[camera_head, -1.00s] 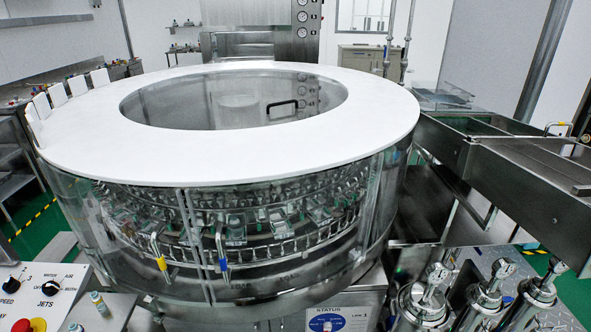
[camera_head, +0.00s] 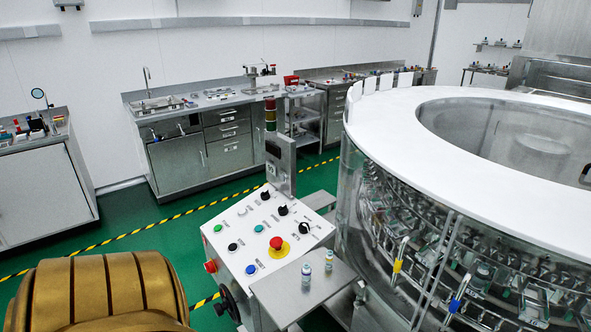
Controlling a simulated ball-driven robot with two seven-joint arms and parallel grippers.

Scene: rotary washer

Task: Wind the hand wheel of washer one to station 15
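The washer (camera_head: 365,120) stands at the right, with a white ring top and a clear drum wall. Its slanted control panel (camera_head: 262,232) stands to the left of the drum, with coloured buttons, black knobs and a red emergency stop on a yellow disc. A black hand wheel (camera_head: 228,306) shows low on the panel's front side, partly cut by the box edge and near the bottom of the view. Its station marking cannot be read. Neither of my grippers is in view.
A small steel shelf (camera_head: 279,299) with two small bottles juts out beside the panel. A steel bench with drawers (camera_head: 228,140) lines the back wall, and a cabinet (camera_head: 40,190) stands at the left. Green floor with yellow-black tape (camera_head: 150,232) lies open between.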

